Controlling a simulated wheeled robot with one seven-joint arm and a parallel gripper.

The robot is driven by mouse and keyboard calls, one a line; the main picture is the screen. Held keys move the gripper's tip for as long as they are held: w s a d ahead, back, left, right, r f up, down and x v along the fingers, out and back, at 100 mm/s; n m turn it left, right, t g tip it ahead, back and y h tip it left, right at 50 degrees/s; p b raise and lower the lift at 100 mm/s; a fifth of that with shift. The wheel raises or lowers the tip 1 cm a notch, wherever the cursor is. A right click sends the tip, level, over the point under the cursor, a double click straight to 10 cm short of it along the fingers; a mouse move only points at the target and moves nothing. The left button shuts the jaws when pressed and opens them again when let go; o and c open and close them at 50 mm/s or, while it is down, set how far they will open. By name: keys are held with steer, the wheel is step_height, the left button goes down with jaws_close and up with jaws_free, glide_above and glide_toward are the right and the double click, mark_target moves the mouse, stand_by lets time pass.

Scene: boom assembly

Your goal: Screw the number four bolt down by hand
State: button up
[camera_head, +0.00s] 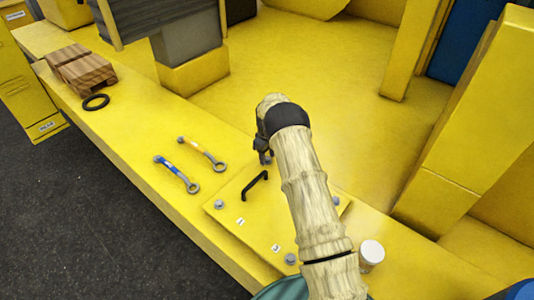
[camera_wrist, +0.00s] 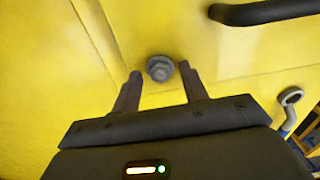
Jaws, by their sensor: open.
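My gripper (camera_head: 265,157) is open and points down over the far corner of the yellow plate (camera_head: 235,235). In the wrist view, a grey hex-head bolt (camera_wrist: 159,68) shows between the two fingertips (camera_wrist: 160,72), with a gap on both sides. Whether the tips are level with the head or above it I cannot tell. No number label shows beside this bolt. Other grey bolts stand at the plate's left corner (camera_head: 219,204), near corner (camera_head: 290,259) and right side (camera_head: 335,200), the last partly hidden by my arm.
A black handle (camera_head: 254,185) rises from the plate close to my gripper. Blue (camera_head: 178,174) and orange (camera_head: 203,153) marked wrenches lie left of the plate. A white cup (camera_head: 371,252) stands at right. Wooden blocks (camera_head: 85,72) and a black ring (camera_head: 96,102) lie farther left.

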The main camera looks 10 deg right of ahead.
jaws_close()
steer(key=shift+f+m+b, duration=0.1)
steer(key=shift+m+b, duration=0.4)
steer(key=shift+b, duration=0.2)
steer(key=shift+w+f+m+b, duration=0.1)
steer(key=shift+m+b, duration=0.8)
steer(key=shift+b, duration=0.05)
steer(key=m+b, duration=0.1)
steer(key=m, duration=0.1)
steer(key=shift+m+b, duration=0.3)
steer(key=shift+b, duration=0.1)
steer(key=m+b, duration=0.2)
steer(key=m, duration=0.4)
steer(key=shift+r, duration=0.2)
